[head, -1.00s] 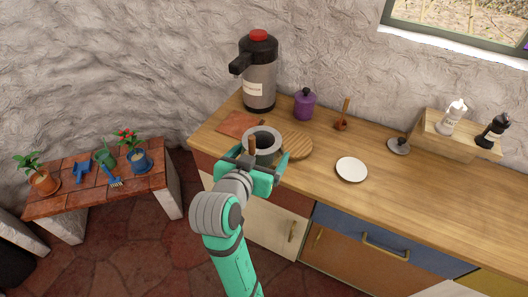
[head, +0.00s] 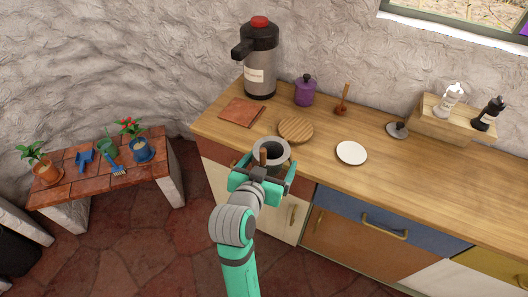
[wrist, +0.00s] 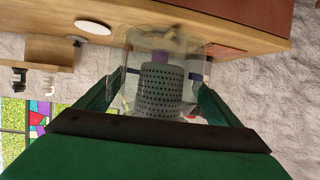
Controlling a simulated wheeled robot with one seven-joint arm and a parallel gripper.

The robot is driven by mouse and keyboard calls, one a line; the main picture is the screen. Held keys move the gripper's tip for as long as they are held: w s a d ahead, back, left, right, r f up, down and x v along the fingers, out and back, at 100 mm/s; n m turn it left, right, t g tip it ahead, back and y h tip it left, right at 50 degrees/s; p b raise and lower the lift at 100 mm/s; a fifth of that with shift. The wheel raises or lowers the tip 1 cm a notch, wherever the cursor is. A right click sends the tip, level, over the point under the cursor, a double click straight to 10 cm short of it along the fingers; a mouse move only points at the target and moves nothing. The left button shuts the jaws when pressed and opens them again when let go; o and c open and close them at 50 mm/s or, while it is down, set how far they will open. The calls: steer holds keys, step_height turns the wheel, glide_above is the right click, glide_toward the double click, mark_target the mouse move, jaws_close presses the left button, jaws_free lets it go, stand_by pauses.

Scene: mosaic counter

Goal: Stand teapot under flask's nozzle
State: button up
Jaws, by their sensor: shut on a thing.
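The flask (head: 260,72) is a tall grey and black pump flask with a red button, upright at the back left of the counter. Its black nozzle (head: 240,50) points left and forward, above a reddish-brown square tile (head: 242,112). In the wrist view the teapot has a clear glass body around a perforated infuser (wrist: 163,92), between my fingers. The teapot is held near the counter's front edge, in front of and to the right of the tile. Its spout is hard to make out.
A round striped wooden board (head: 296,130) lies right of the tile, behind the teapot. The wooden counter (head: 205,123) is bare around the tile.

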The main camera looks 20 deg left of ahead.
steer(key=d+f, duration=0.6)
steer(key=f, duration=0.6)
steer(key=d+f, duration=0.6)
steer(key=f, duration=0.7)
steer(key=d+f+h, duration=0.1)
steer(key=d+f, duration=0.5)
steer(key=f, duration=0.6)
steer(key=shift+f+m, duration=0.3)
steer(key=shift+m, duration=0.1)
steer(key=shift+s+d, duration=0.1)
